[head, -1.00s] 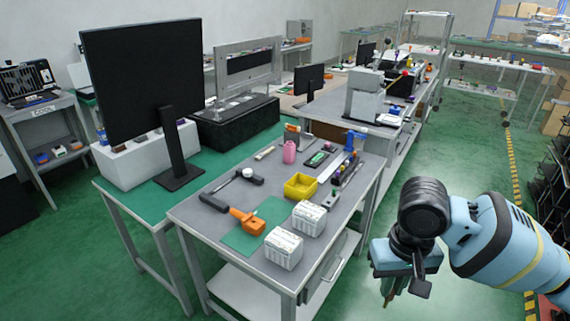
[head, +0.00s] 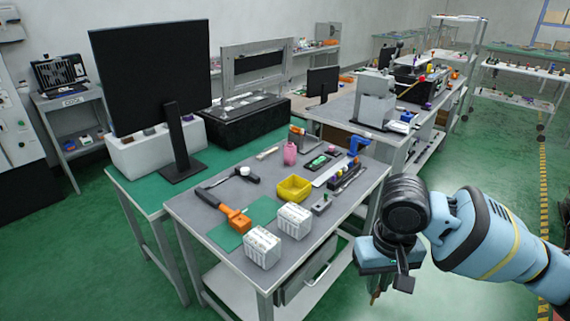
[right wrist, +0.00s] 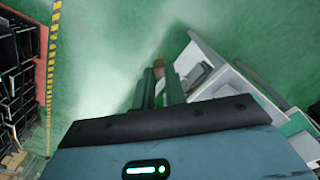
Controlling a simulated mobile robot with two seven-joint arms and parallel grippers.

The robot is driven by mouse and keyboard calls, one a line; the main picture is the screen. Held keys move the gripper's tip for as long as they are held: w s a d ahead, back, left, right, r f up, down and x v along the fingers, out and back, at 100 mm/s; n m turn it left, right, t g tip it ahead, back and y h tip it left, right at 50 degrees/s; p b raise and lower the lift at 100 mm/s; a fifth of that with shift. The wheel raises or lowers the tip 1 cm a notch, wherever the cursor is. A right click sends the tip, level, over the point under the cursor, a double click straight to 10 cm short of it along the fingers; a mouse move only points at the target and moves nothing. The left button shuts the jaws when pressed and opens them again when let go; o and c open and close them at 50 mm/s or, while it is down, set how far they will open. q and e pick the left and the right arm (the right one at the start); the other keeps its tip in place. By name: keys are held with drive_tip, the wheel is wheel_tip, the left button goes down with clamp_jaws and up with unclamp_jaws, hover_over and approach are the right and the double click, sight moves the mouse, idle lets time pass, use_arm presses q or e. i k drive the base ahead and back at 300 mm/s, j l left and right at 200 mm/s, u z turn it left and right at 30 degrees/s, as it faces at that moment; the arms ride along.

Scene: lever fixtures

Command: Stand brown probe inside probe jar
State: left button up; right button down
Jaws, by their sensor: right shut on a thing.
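My right gripper (head: 378,284) is held in the air to the right of the grey workbench, over the floor, pointing down. In the right wrist view its fingers (right wrist: 160,80) are shut on a thin brown probe (right wrist: 158,62), whose end shows just past the fingertips. The probe (head: 376,297) shows only as a small brownish tip under the gripper in the head view. A pink jar-shaped container (head: 290,153) stands upright toward the back of the bench; I cannot tell for certain that it is the probe jar. My left gripper is out of view.
A monitor (head: 150,80) stands at the left. Green floor is free to the right of the bench.

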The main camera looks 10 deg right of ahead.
sight(290, 162)
drive_tip(key=l+u, duration=0.35)
drive_tip(key=l, duration=0.4)
drive_tip(key=i+l+u, duration=0.15)
drive_tip(key=l, duration=0.2)
drive_tip(key=l+u, duration=0.2)
drive_tip(key=l, duration=0.2)
drive_tip(key=i+l+u, duration=0.15)
drive_tip(key=l+u, duration=0.15)
drive_tip(key=l, duration=0.45)
drive_tip(key=l+u, duration=0.35)
drive_tip(key=l, duration=0.4)
drive_tip(key=i+l+u, duration=0.15)
drive_tip(key=l, duration=0.2)
drive_tip(key=l+u, duration=0.15)
drive_tip(key=l, duration=0.25)
drive_tip(key=i+l+u, duration=0.2)
drive_tip(key=l, duration=0.15)
drive_tip(key=i+l+u, duration=0.2)
drive_tip(key=l, duration=0.15)
drive_tip(key=i+l+u, duration=0.2)
drive_tip(key=l, duration=0.2)
drive_tip(key=i+l+u, duration=0.1)
drive_tip(key=l+u, duration=0.15)
drive_tip(key=l, duration=0.15)
